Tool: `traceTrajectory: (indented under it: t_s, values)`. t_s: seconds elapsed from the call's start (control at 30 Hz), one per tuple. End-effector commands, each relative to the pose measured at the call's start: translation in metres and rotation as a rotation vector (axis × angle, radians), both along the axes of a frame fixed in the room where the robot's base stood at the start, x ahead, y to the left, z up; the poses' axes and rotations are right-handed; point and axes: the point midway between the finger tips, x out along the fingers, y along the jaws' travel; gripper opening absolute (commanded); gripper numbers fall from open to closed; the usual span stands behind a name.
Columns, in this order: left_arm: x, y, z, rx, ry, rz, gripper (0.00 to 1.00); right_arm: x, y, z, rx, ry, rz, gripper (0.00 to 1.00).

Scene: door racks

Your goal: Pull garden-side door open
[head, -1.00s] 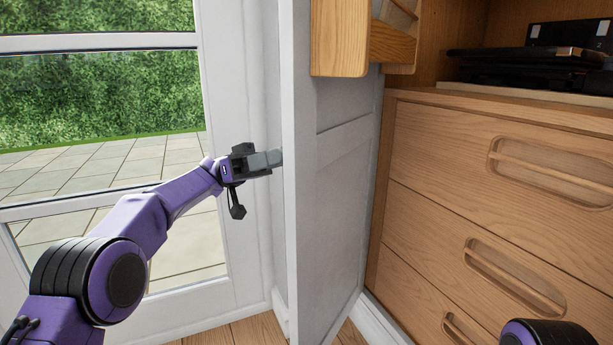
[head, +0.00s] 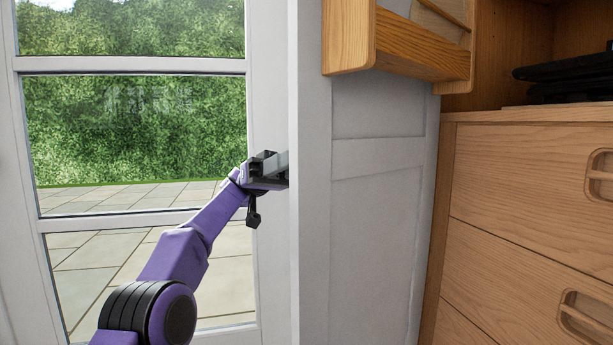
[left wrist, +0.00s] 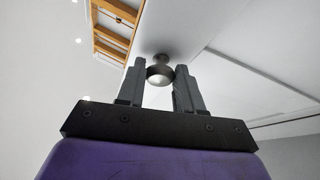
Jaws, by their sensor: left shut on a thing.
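The white panelled door (head: 375,240) stands open, its edge toward me and its inner face turned right toward the wooden cabinet. My left gripper (head: 280,170) is on the far left side of the door edge, its fingertips partly hidden by that edge. In the left wrist view a round dark metal knob (left wrist: 160,72) on the door's outer face sits between the two fingers of my left gripper (left wrist: 160,80), which is shut on it. The knob is hidden in the head view. My right gripper is out of view.
A wooden rack (head: 420,45) is fixed high on the door's inner face. The wooden cabinet (head: 530,190) with drawers stands at the right, dark items (head: 565,72) on its shelf. A glazed white door (head: 130,66) with a garden behind it is at the left, beside my left arm.

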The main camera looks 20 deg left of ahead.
Motion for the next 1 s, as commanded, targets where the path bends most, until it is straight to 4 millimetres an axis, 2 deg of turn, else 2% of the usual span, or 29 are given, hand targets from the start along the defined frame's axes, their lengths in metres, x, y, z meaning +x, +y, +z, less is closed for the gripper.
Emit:
traceTrajectory:
  t_s: [0.53,0.57,0.6,0.63,0.87,1.0]
  values:
    - [-0.0012,0.0018,0.0007,-0.001,-0.001,-0.008,0.0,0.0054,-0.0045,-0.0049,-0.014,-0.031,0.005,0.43]
    - [-0.0013,0.0018,0.0007,-0.002,-0.002,-0.008,0.45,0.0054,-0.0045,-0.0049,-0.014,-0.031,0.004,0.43]
    - [-0.0014,0.0018,0.0007,-0.001,-0.001,-0.007,0.58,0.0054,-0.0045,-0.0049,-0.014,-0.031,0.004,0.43]
    - [-0.0014,0.0021,0.0007,-0.001,0.0,-0.007,0.61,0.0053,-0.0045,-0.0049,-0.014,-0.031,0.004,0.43]
    - [-0.0018,0.0036,0.0004,0.0,0.001,-0.004,0.61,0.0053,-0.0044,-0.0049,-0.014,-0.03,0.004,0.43]
    - [-0.0019,0.0038,0.0076,0.0,0.0,-0.003,0.61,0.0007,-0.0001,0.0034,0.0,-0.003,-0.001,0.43]
